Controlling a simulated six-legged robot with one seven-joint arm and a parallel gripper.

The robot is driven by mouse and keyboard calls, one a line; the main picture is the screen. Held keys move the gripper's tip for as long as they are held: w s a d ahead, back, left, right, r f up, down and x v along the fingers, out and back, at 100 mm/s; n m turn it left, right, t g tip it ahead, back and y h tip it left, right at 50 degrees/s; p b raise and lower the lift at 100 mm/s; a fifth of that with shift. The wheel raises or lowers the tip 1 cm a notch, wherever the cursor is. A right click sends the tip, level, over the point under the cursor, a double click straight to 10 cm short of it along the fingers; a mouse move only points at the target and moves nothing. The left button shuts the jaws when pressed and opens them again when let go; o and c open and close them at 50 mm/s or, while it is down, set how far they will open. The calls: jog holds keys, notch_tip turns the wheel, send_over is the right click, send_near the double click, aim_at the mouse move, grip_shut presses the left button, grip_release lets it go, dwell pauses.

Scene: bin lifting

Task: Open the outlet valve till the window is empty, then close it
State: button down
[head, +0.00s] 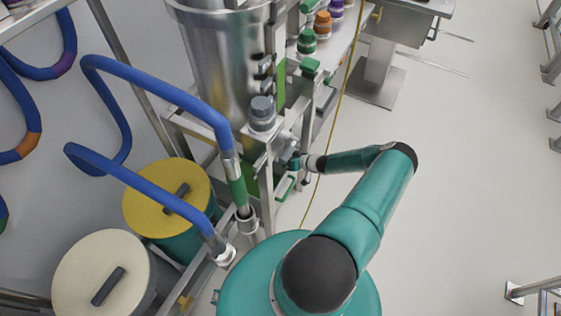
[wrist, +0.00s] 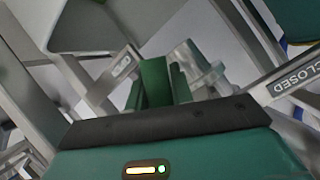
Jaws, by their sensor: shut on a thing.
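A steel vessel (head: 222,60) stands at the upper middle of the head view, in a metal frame. My gripper (head: 293,162) is at the frame, low beside the vessel. In the wrist view, my gripper (wrist: 160,98) is shut on a green valve handle (wrist: 154,80). A label reading CLOSED (wrist: 296,80) is to the right of the handle, and a smaller label (wrist: 121,66) to its left is too blurred to read. A narrow green strip (head: 280,88) runs beside the vessel; I cannot tell whether it is the window or how full it is.
Blue hoses (head: 160,88) loop at the left. A yellow-lidded drum (head: 165,205) and a cream-lidded drum (head: 98,280) stand at lower left. Another green handle (head: 285,187) is just below my gripper. A yellow cord (head: 335,110) hangs nearby.

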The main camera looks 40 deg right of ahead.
jog(key=shift+w+d+f+n+t+h, duration=0.2)
jog(key=shift+d+n+h, duration=0.25)
jog(key=shift+d+n, duration=0.25)
jog(key=shift+w+d+f+n+t+h, duration=0.1)
jog(key=shift+w+d+n+t+h, duration=0.15)
jog(key=shift+d+n+h, duration=0.4)
jog(key=shift+w+d+f+n+t+h, duration=0.25)
jog(key=shift+d+n, duration=0.2)
jog(key=shift+d, duration=0.45)
jog(key=shift+r, duration=0.15)
jog(key=c, duration=1.2)
grip_release()
jog(key=shift+c, duration=0.2)
jog(key=v, duration=1.3)
jog(key=shift+s+r, duration=0.25)
jog(key=shift+s, duration=0.05)
jog(key=shift+s, duration=0.15)
